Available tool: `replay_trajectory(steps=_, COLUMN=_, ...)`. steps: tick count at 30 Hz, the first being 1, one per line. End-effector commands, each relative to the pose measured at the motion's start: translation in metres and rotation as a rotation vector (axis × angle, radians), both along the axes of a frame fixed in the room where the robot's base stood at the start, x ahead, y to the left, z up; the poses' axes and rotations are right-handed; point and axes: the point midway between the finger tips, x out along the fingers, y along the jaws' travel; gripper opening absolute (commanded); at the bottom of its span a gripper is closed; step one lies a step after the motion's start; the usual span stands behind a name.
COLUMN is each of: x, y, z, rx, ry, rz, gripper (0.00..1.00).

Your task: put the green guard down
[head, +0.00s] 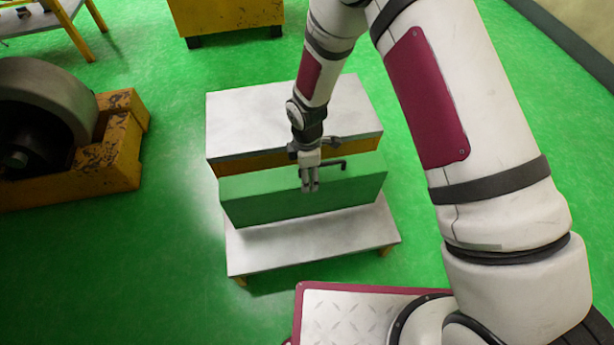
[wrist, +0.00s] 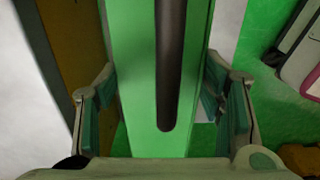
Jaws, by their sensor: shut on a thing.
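The green guard (head: 300,195) is a long green box-like panel with a dark bar handle (head: 334,163) along its top. My gripper (head: 309,184) is shut on the guard near the middle of its length. In the wrist view, the guard (wrist: 138,70) runs between the two fingers of my gripper (wrist: 162,108), with the dark handle (wrist: 171,60) in front of it. In the head view, the guard's lower edge is above or at a low white bench (head: 310,240); I cannot tell whether they touch.
A higher white-topped yellow stand (head: 250,120) is right behind the guard. A yellow machine with a grey drum (head: 75,165) stands on the left. A yellow cabinet (head: 225,15) is at the back. Green floor is clear left of the bench.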

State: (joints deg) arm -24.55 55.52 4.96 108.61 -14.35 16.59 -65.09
Motion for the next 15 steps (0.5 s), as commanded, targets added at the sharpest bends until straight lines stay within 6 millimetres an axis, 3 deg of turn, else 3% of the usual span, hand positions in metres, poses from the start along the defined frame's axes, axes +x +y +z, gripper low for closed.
replay_trajectory(steps=3, x=0.0022, y=-0.0003, z=-0.0140, rx=0.001, ry=-0.005, rz=-0.003, gripper=0.26)
replay_trajectory(steps=15, x=0.0021, y=-0.0001, z=-0.0166, rx=0.001, ry=-0.005, rz=-0.002, gripper=0.26)
